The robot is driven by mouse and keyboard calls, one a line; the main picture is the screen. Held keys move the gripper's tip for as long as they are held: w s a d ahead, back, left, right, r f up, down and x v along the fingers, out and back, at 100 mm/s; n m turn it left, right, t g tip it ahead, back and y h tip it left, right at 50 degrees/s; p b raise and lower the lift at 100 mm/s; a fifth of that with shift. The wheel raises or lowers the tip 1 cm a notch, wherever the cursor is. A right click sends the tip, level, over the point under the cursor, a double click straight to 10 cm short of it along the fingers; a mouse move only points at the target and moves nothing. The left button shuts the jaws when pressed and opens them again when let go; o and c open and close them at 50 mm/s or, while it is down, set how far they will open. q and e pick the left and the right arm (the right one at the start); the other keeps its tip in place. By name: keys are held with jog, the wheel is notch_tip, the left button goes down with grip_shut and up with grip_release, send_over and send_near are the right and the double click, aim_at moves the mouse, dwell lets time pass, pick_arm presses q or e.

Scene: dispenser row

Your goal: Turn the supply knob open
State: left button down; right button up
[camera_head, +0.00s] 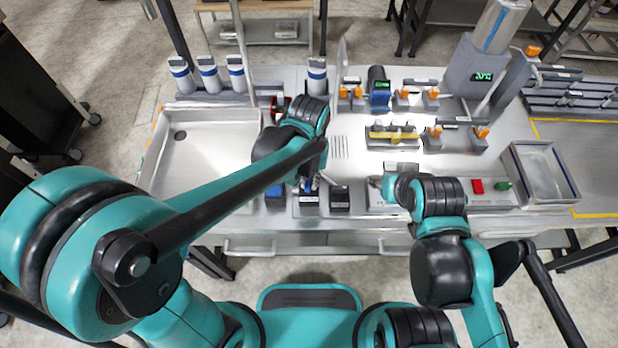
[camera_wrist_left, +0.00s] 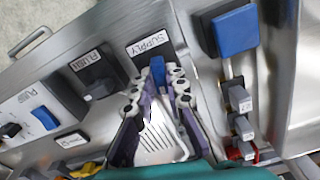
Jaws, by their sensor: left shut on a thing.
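The supply knob (camera_wrist_left: 158,70) is a small blue lever on a black block, beside a label reading SUPPLY (camera_wrist_left: 147,43) in the left wrist view. My left gripper (camera_wrist_left: 159,84) is shut on this knob, with a jointed finger on each side. In the head view my left gripper (camera_head: 307,184) reaches down to the front edge of the bench, and its arm and wrist partly hide the knob's block (camera_head: 309,205). My right gripper (camera_head: 379,183) is at the front of the bench, mostly hidden by its own wrist, so its opening cannot be made out.
A black block labelled FLUSH (camera_wrist_left: 100,78) stands close beside the supply block. A blue square pad (camera_wrist_left: 236,30) is on the other side. A sink basin (camera_head: 205,125) lies left.

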aim_at(309, 182)
pick_arm(q)
jog(key=shift+n, duration=1.1)
jog(key=c, duration=1.5)
grip_release()
jog(key=shift+c, duration=0.2)
jog(key=shift+r, duration=0.1)
notch_tip(309, 182, up, 12)
